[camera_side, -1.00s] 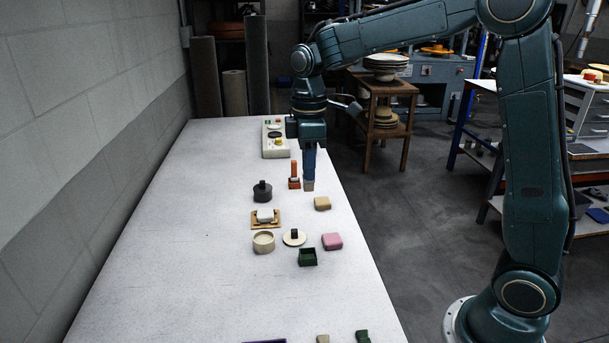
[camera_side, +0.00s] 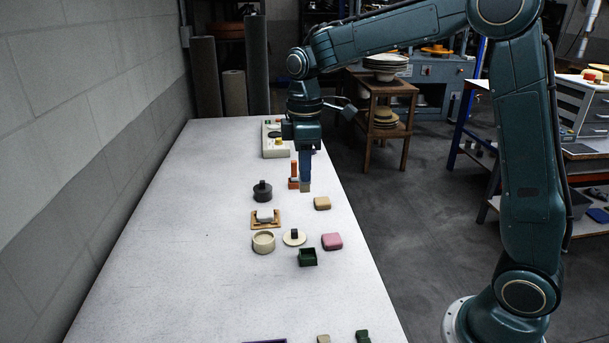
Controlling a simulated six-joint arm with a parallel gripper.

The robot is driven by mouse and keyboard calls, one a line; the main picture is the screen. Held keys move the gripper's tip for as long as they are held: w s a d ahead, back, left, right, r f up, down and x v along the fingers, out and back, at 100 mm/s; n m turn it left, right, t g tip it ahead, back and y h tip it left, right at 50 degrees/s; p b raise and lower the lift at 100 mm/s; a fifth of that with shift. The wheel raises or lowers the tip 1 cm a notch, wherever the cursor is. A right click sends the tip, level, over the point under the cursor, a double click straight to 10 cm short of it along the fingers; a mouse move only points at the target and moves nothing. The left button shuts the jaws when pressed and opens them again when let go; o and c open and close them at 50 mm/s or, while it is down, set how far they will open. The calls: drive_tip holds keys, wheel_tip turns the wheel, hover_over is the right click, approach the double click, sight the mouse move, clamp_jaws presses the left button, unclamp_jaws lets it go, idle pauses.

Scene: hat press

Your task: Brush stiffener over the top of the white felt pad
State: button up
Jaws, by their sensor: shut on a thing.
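My gripper (camera_side: 304,150) is shut on a blue-handled brush (camera_side: 305,168) and holds it upright. The brush's tan tip (camera_side: 305,187) points down over the table near its right edge; I cannot tell whether it touches the surface. The white felt pad (camera_side: 265,214) lies on a small wooden holder (camera_side: 254,226), in front of my gripper and to its left. The brush is apart from the pad. A cream round pot (camera_side: 263,243) stands just in front of the holder; its contents are not clear.
On the white table (camera_side: 180,255) are a dark knobbed piece (camera_side: 262,191), an orange upright piece (camera_side: 293,176), a tan block (camera_side: 322,203), a round lid (camera_side: 294,238), a pink block (camera_side: 332,241) and a green box (camera_side: 307,258). A control panel (camera_side: 275,146) lies behind. The left side is clear.

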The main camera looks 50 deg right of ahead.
drive_tip(key=w+a+f, duration=0.3)
drive_tip(key=w+f, duration=0.7)
drive_tip(key=shift+w+f, duration=0.3)
drive_tip(key=shift+w, duration=0.1)
drive_tip(key=shift+f, duration=0.15)
drive_tip(key=shift+f, duration=2.8)
drive_tip(key=shift+f, duration=0.7)
idle(0.5)
drive_tip(key=shift+r, duration=0.1)
wheel_tip(320, 180, up, 7)
idle(1.2)
drive_tip(key=shift+s, duration=0.15)
idle(0.4)
